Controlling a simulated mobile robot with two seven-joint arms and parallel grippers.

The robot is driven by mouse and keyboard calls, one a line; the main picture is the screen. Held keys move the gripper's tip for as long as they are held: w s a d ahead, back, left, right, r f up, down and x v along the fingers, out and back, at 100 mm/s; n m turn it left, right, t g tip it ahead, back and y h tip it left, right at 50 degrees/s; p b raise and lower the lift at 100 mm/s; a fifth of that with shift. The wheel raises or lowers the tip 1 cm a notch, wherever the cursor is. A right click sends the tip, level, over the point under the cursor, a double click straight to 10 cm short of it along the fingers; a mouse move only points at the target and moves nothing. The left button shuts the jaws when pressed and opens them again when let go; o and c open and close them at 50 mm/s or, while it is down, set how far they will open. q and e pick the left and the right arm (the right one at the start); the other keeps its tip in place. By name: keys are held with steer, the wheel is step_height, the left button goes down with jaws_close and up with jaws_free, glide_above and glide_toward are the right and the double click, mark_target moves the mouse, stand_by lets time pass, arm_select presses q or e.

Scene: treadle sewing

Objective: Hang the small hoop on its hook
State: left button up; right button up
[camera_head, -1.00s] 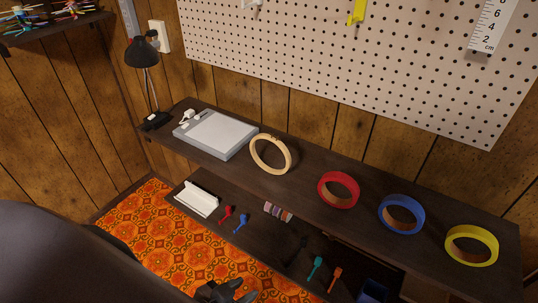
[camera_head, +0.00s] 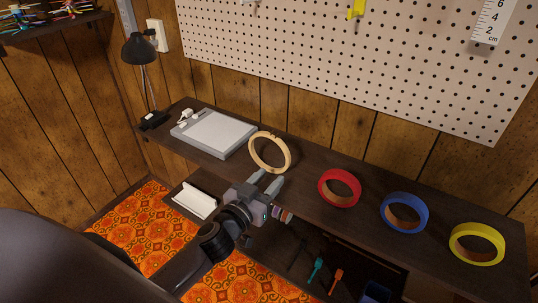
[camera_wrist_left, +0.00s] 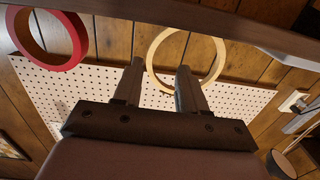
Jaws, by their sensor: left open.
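A pale wooden hoop (camera_head: 254,155) stands on the dark bench, left of the coloured rings; it also shows in the left wrist view (camera_wrist_left: 152,58). My left gripper (camera_head: 271,178) is open and empty, just in front of the hoop's lower edge. In the left wrist view its fingertips (camera_wrist_left: 160,67) overlap the hoop, apparently without holding it. A yellow hook (camera_head: 356,10) and a pale hook (camera_head: 250,2) are on the pegboard, cut by or near the top edge. I cannot tell which hook is the hoop's. My right gripper is not in view.
Red (camera_head: 323,190), blue (camera_head: 384,215) and yellow (camera_head: 454,245) rings stand to the right on the bench. A grey flat box (camera_head: 212,133) and black lamp (camera_head: 140,50) are to the left. The pegboard (camera_head: 330,60) rises behind. Small tools lie on a lower shelf.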

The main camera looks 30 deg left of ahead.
mark_target(287, 164)
arm_select(q)
steer(key=shift+w+d+r, duration=0.15)
steer(key=shift+w+r, duration=0.15)
steer(key=shift+w, duration=0.1)
steer(key=shift+w+d+r+h, duration=0.1)
steer(key=shift+w+h, duration=0.2)
steer(key=shift+w, duration=0.25)
steer(key=shift+w+d+f, duration=0.1)
steer(key=shift+w+d, duration=0.1)
steer(key=shift+w, duration=0.8)
steer(key=shift+w+d+f, duration=0.1)
steer(key=shift+w+d, duration=0.1)
steer(key=shift+w, duration=0.8)
steer(key=shift+w+d, duration=0.2)
steer(key=shift+w, duration=0.8)
jaws_close()
